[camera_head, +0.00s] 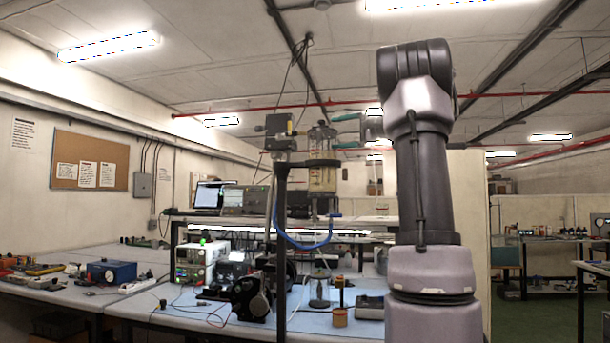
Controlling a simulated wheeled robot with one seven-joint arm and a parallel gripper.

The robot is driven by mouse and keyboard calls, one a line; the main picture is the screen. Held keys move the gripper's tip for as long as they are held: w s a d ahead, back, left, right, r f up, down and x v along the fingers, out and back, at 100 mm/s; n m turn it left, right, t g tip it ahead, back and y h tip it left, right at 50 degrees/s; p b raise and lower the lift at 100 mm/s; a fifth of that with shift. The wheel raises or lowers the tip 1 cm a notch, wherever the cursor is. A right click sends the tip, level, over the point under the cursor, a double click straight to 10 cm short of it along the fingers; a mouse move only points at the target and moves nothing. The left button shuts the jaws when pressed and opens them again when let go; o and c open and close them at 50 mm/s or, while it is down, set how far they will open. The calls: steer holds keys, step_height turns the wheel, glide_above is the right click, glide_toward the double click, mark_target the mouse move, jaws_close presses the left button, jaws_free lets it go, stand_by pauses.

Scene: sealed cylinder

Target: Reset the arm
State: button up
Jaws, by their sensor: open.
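My arm (425,180) rises at the right of centre and bends over at the top. My gripper (344,132) shows partly behind the arm, its greenish fingers pointing left and spread apart. A clear upright cylinder (322,178) with a yellowish lower part stands just left of the fingers. The fingertips lie close to its upper part in the picture; I cannot tell whether they touch it. The cylinder is mounted beside a dark vertical post (281,240) with a grey box (278,130) on top. A blue hose (300,246) loops below.
A blue-topped workbench (210,320) carries instruments, a white power unit (197,262) and a small orange-brown pot (340,317). A left bench holds a blue box (111,272) and tools. A pale partition (470,190) stands behind my arm. Open green floor lies at right.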

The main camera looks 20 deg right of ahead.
steer(key=s+a+f+n+g+h, duration=0.1)
steer(key=s+a+f+g, duration=0.2)
steer(key=s+a+f, duration=0.5)
steer(key=s+a+f+n+g+h, duration=0.1)
steer(key=s+a+f+g, duration=0.3)
steer(key=a, duration=0.5)
steer(key=s+a+f+n+h, duration=0.2)
steer(key=s+f+h, duration=0.1)
steer(key=s+f, duration=0.6)
steer(key=s+a+f+n+g+h, duration=0.1)
steer(key=s+a+f+n+h, duration=0.1)
steer(key=s+f, duration=0.7)
steer(key=shift+s+a+f+n+h, duration=0.4)
steer(key=shift+a+f+n, duration=0.2)
steer(key=shift+f, duration=0.3)
